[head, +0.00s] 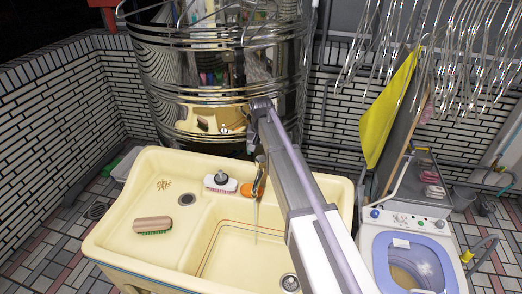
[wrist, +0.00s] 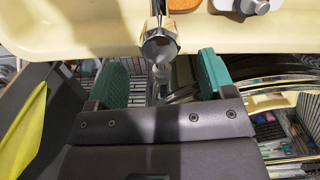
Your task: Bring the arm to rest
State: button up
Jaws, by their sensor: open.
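My arm (head: 300,190) reaches from the lower right of the head view up over the sink to the tank. Its far end is by the tank's front, above the tap (head: 259,178); the fingers are not clear there. In the wrist view my gripper (wrist: 164,78) has two green-padded fingers spread apart. Nothing is held between them. The shiny tap (wrist: 159,40) shows beyond and between the fingertips; I cannot tell how close it is.
The cream sink (head: 135,225) holds brushes (head: 153,225) on its ledges. Behind it stands a shiny metal tank (head: 170,75). Wire hangers (head: 455,40) and a yellow cloth (head: 388,108) hang at upper right. A washing machine (head: 408,262) stands at lower right.

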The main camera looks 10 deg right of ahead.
notch_tip(320, 180, up, 6)
jog(key=p, duration=0.3)
jog(key=shift+f, duration=0.45)
jog(key=s+f+n+b, duration=0.1)
jog(key=s+f+b, duration=0.2)
jog(key=s, duration=1.2)
jog(key=s+f+n+b, duration=0.2)
jog(key=s+f+b, duration=0.1)
jog(key=s, duration=1.1)
jog(key=shift+s+n, duration=0.3)
jog(key=shift+s, duration=0.1)
jog(key=shift+f, duration=0.1)
jog(key=shift+o, duration=0.2)
